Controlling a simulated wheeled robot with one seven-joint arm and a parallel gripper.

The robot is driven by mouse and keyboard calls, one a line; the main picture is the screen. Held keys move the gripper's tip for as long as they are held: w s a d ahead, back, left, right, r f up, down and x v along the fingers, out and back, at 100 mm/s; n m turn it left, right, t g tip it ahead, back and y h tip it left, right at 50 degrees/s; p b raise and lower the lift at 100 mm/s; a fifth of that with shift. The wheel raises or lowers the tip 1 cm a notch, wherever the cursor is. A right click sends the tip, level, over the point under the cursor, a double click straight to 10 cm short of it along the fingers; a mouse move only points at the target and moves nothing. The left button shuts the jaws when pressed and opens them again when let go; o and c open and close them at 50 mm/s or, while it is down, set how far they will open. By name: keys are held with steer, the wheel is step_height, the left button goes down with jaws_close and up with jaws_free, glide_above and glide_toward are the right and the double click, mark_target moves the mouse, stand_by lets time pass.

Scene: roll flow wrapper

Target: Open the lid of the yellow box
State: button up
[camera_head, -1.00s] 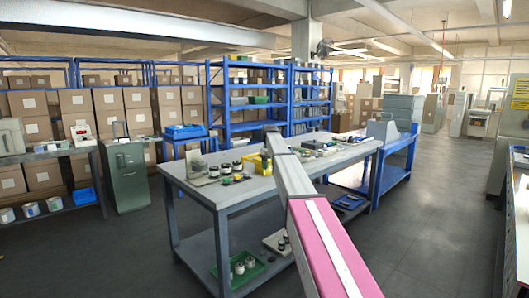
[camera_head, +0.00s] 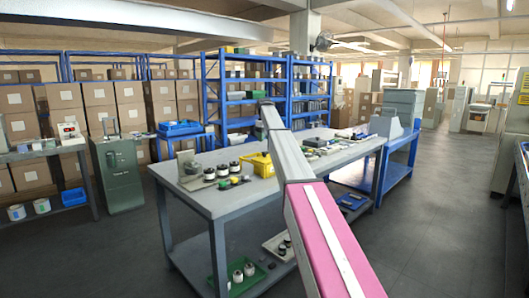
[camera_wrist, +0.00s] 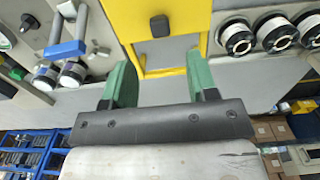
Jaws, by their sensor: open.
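The yellow box (camera_head: 261,168) stands on the grey workbench in the head view, partly hidden behind my arm. My gripper (camera_wrist: 158,72) shows two green fingers, apart and empty, pointing toward the box. The box's yellow lower edge lies between the fingertips in the picture; I cannot tell whether they touch it. In the head view my gripper is hidden behind my arm. I cannot make out the lid's hinge.
The workbench (camera_head: 210,202) holds several black-and-white spools (camera_head: 222,171) left of the box; spools also show at right in the wrist view (camera_wrist: 277,33). A device with a blue handle (camera_wrist: 66,45) is at left there.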

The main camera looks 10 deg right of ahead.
mark_target(265, 152)
step_height(265, 152, down, 8)
steer(key=shift+r, duration=0.1)
